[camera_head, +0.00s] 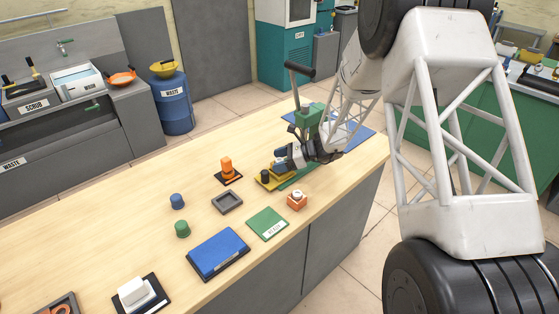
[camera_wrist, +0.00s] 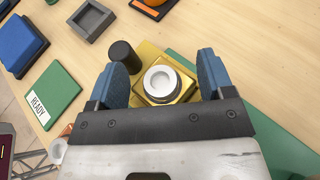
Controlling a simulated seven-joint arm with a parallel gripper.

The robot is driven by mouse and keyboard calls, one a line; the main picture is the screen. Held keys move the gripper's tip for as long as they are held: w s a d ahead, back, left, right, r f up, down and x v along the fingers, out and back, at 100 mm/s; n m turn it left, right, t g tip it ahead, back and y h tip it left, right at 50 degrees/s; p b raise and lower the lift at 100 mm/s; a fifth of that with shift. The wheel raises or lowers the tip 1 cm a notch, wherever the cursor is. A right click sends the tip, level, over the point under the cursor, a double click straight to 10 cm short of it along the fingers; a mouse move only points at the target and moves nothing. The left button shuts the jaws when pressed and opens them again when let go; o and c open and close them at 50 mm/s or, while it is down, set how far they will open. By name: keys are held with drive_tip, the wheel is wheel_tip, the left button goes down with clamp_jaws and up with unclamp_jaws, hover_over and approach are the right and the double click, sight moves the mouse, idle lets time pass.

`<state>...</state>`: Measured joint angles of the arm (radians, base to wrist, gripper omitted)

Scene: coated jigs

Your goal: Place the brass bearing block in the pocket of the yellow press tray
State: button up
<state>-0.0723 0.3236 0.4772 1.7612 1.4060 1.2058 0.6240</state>
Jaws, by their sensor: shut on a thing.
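The brass bearing block (camera_wrist: 183,92) is a shiny gold block with a pale ring on top. My gripper (camera_wrist: 163,62) is shut on it, with a blue finger on each side. In the head view my gripper (camera_head: 280,160) is low over the far part of the table and mostly hides the block. The yellow press tray (camera_head: 264,184) lies under and beside the gripper, with a black upright knob (camera_head: 265,175) at its left; the knob also shows in the wrist view (camera_wrist: 123,56). The pocket is hidden. I cannot tell whether the block is seated or just above the tray.
A green press (camera_head: 309,118) with a black handle stands close behind my gripper. An orange piece (camera_head: 226,166) on a black base, a grey square tray (camera_head: 227,202), an orange block (camera_head: 297,201) and a green READY plate (camera_head: 267,222) lie nearby. Bare wood separates them.

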drive_tip(key=o, duration=1.1)
drive_tip(key=shift+r, duration=0.1)
drive_tip(key=v, duration=1.2)
drive_tip(key=s+d+r+n+g+h, duration=0.1)
drive_tip(key=s+r+n+h, duration=0.25)
drive_tip(key=s+r, duration=0.6)
drive_tip(key=s+d+r+n+h, duration=0.25)
drive_tip(key=s+r+n, duration=0.3)
drive_tip(key=s, duration=0.65)
drive_tip(key=s+d+r+n+t+h, duration=0.1)
drive_tip(key=s+d+r+n+h, duration=0.1)
drive_tip(key=s, duration=0.6)
drive_tip(key=s+d+r+n+t+h, duration=0.1)
drive_tip(key=s+d+r+n+h, duration=0.1)
drive_tip(key=s, duration=0.7)
drive_tip(key=s+d+r+n+t+h, duration=0.1)
drive_tip(key=s+d+r+n+h, duration=0.1)
drive_tip(key=s, duration=0.6)
drive_tip(key=d+n+h, duration=0.1)
drive_tip(key=n, duration=0.1)
drive_tip(key=shift+s+d+n+t+h, duration=0.25)
drive_tip(key=shift+d+n+t+h, duration=0.05)
drive_tip(key=shift+d+n, duration=0.1)
